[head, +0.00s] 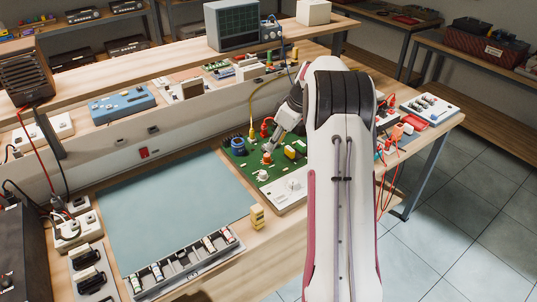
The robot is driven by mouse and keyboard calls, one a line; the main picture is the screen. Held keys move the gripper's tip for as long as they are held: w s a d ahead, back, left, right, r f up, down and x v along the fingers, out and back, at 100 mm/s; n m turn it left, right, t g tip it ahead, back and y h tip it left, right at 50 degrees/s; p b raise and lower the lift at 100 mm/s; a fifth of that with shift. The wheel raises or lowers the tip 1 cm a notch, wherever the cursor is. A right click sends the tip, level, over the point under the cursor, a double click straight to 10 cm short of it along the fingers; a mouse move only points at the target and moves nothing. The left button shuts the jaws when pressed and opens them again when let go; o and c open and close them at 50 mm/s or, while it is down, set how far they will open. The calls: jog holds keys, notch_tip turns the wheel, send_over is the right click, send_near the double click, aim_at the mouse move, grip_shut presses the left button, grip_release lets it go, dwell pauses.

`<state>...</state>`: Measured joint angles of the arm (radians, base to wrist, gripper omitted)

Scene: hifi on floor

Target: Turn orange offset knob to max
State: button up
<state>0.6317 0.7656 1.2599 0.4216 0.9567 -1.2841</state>
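A green circuit board (252,183) lies on the workbench in the middle of the head view. It carries a dark blue ringed part, a white round knob (262,175), a yellow block (294,152) and a small orange knob (267,158). My gripper (270,147) points down over the board, with its fingertips right at the orange knob. I cannot tell whether they touch it or stand around it. The fingers are small and partly hidden by my own arm, so their opening does not show clearly. The knob's pointer position is too small to read.
A yellow cable (251,112) and red plugs stand at the board's back edge. A blue-grey mat (170,205) lies clear to the left. A parts tray (188,265) sits at the front. Red leads and a white device (431,109) are to the right.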

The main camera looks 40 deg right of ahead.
aim_at(268, 155)
jog(key=shift+x, duration=3.65)
grip_shut()
